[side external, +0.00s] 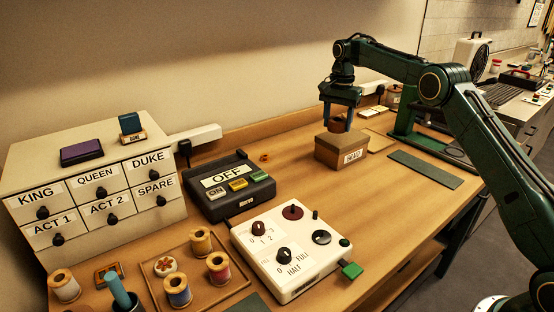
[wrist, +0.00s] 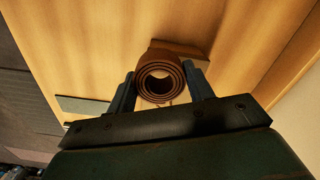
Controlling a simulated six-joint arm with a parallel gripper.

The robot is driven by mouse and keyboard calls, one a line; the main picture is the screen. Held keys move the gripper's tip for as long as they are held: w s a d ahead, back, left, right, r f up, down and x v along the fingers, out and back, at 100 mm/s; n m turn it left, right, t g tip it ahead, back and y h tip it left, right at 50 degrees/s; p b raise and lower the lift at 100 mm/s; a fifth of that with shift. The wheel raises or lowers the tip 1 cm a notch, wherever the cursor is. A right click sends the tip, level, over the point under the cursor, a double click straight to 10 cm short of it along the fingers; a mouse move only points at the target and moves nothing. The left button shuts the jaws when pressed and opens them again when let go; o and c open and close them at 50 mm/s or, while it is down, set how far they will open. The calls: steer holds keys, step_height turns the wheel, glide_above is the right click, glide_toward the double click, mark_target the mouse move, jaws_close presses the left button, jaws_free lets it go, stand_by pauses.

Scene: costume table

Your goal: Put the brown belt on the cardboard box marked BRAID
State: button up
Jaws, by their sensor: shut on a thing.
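The brown belt is a rolled coil (wrist: 161,80) between the two fingers in the wrist view. My gripper (side external: 339,117) is shut on the belt (side external: 338,125), which shows between the fingers in the side view. The cardboard box marked BRAID (side external: 341,148) stands on the table directly below my gripper. The belt is right at the top of the box; I cannot tell whether it touches it. In the wrist view, part of the box (wrist: 185,48) shows behind the coil.
A flat grey-green mat (side external: 426,169) lies right of the box. A black switch unit (side external: 229,185) and a white control panel (side external: 290,248) stand to the left and front. A drawer cabinet (side external: 90,185) and a tray of spools (side external: 204,284) are farther left. Bare table surrounds the box's front.

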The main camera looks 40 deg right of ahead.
steer(key=shift+d+f, duration=0.1)
steer(key=shift+d, duration=0.15)
steer(key=shift+f, duration=2.5)
steer(key=shift+f, duration=0.15)
steer(key=o, duration=1)
steer(key=shift+o, duration=0.2)
steer(key=shift+r, duration=3.95)
step_height(320, 180, up, 4)
glide_above(336, 145)
steer(key=shift+r, duration=0.1)
